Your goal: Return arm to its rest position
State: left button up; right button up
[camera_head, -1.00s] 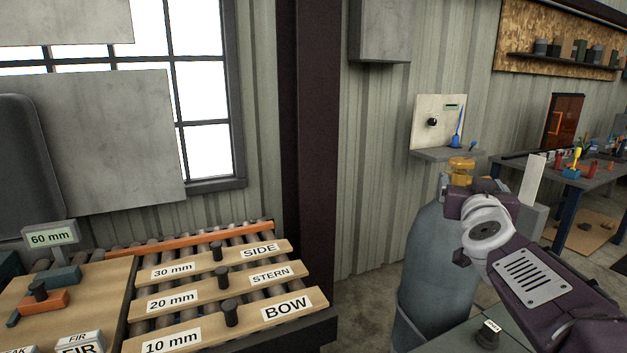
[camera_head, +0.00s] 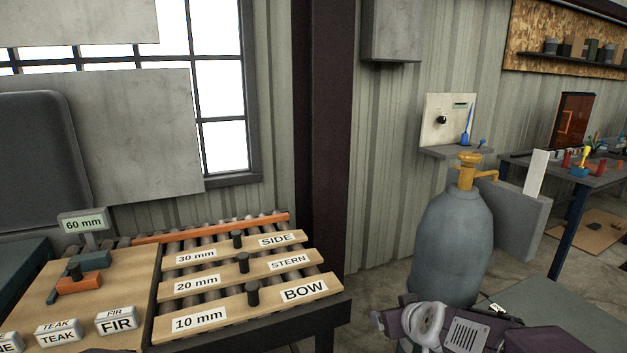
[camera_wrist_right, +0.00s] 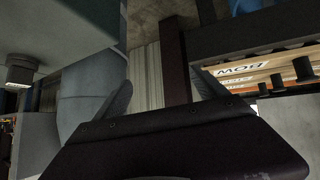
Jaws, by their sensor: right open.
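My right arm (camera_head: 450,328) is low at the bottom right of the head view, in front of the grey tank; its fingertips are not clear there. In the right wrist view my right gripper (camera_wrist_right: 163,88) has its two fingers spread wide with nothing between them. Past them I see the wall and a dark post. My left gripper is not in view.
A grey tank (camera_head: 447,235) with a yellow top stands close behind the right arm. A roller table holds labelled boards, including the BOW board (camera_head: 275,306), at left. A grey surface (camera_head: 560,310) lies at the lower right. A workbench (camera_head: 600,178) stands farther back.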

jog(key=s+f+m+g, duration=0.1)
jog(key=s+f+g, duration=0.3)
jog(key=s+f, duration=0.45)
jog(key=s+f+g, duration=0.5)
jog(key=s+f, duration=0.1)
jog(key=s, duration=0.6)
notch_tip(320, 180, up, 15)
jog(key=m+p, duration=0.1)
jog(key=p, duration=1.4)
jog(key=shift+a, duration=0.45)
jog(key=shift+s+d, duration=0.1)
